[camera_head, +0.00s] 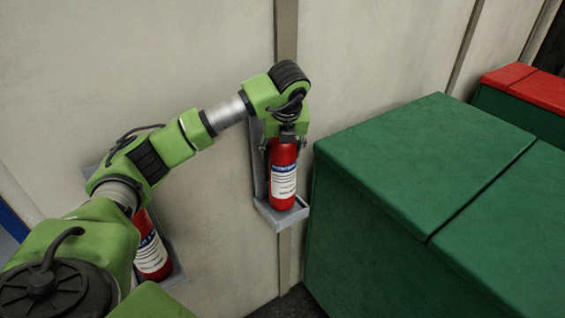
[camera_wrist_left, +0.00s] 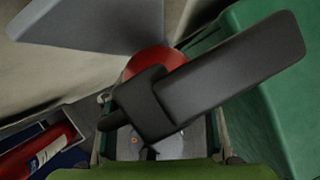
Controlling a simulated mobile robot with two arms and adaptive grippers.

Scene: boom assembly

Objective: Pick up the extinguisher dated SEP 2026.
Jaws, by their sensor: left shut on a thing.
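A red extinguisher (camera_head: 283,182) with a white and blue label stands upright in a grey wall bracket (camera_head: 281,217). My left gripper (camera_head: 284,142) is above it, pointing down, shut on its top. In the left wrist view the red extinguisher body (camera_wrist_left: 152,60) shows behind a dark handle piece. A second red extinguisher (camera_head: 152,256) sits in another bracket at the lower left, partly hidden by my left arm. It also shows at the lower left of the left wrist view (camera_wrist_left: 38,152). The dates on the labels are too small to read. My right gripper is not in view.
A large green box (camera_head: 420,165) stands just right of the held extinguisher, with a narrow gap between. A red-lidded green box (camera_head: 530,88) is at the far right. The pale wall (camera_head: 130,60) lies behind the brackets.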

